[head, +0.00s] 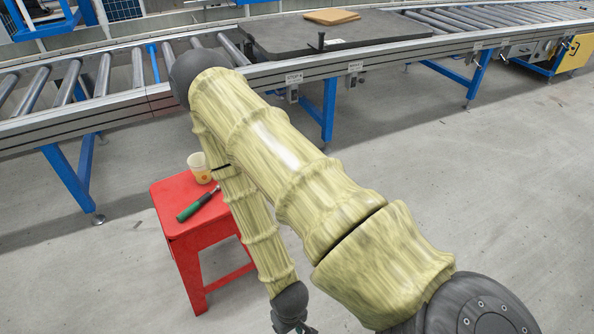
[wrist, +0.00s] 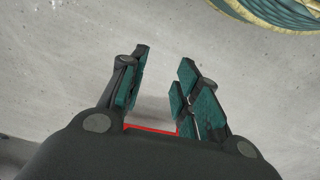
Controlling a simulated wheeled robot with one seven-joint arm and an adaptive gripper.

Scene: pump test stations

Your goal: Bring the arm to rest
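My arm (head: 290,175), in a yellow-green sleeve, reaches out from the lower right, bends at a dark elbow near the conveyor's edge in the picture, and folds back down. My gripper (wrist: 160,85) is open in the wrist view, with a clear gap between its teal-padded fingers and nothing held. Grey floor shows beyond the fingers. In the head view only a small part of the gripper shows at the bottom edge, right of the red stool, and its fingers are mostly cut off.
A red stool (head: 165,193) carries a pale cup (head: 200,170) and a green-handled tool (head: 190,210). A roller conveyor (head: 110,110) on blue legs runs across the back, with a dark mat (head: 290,35) and a brown board (head: 332,16). Floor at the right is clear.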

